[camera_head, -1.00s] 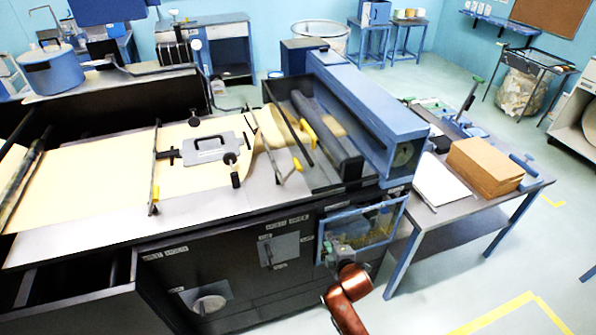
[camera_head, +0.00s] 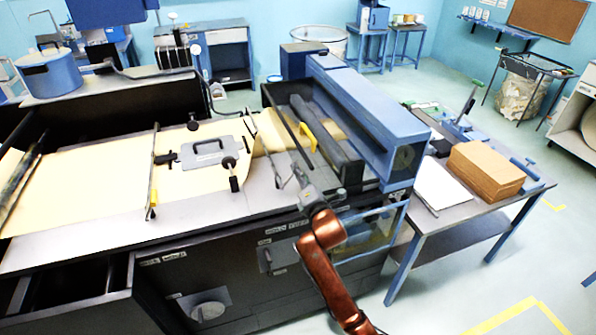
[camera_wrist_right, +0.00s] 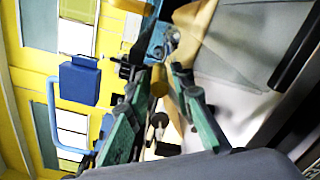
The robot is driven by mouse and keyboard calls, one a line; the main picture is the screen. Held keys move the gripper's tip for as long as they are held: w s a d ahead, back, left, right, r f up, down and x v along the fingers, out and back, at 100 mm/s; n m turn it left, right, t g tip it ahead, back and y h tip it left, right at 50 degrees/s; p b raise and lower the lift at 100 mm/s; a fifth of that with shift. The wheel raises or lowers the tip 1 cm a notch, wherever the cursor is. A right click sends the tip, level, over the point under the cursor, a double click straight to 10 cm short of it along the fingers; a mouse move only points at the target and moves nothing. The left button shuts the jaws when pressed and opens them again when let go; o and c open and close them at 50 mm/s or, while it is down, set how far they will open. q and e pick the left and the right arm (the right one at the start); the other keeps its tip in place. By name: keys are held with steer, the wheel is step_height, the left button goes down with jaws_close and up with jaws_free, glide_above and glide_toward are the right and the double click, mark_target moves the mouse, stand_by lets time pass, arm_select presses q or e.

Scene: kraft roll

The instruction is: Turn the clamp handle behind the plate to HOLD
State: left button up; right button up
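The grey plate (camera_head: 212,151) with its black carry handle lies on the cream paper on the machine bed. A dark knob (camera_head: 193,124) stands behind it, and another black knob (camera_head: 230,163) is at its front right. I cannot tell which part is the clamp handle or read a HOLD mark. My right gripper (camera_head: 294,176) is over the front edge of the bed, right of the plate. In the right wrist view its green fingers (camera_wrist_right: 162,82) are apart, with a yellow piece (camera_wrist_right: 160,80) showing between or beyond the tips; contact is unclear. My left gripper is not in view.
A blue-housed roller unit (camera_head: 365,115) stands right of the bed. A yellow-ended bar (camera_head: 307,137) lies beside it. A side table (camera_head: 455,215) holds a brown stack (camera_head: 485,168) and white sheets. The front panel (camera_head: 278,253) has a lever and labels too small to read.

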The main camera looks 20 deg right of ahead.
steer(key=shift+w, duration=0.7)
steer(key=shift+c, duration=0.6)
jaws_close()
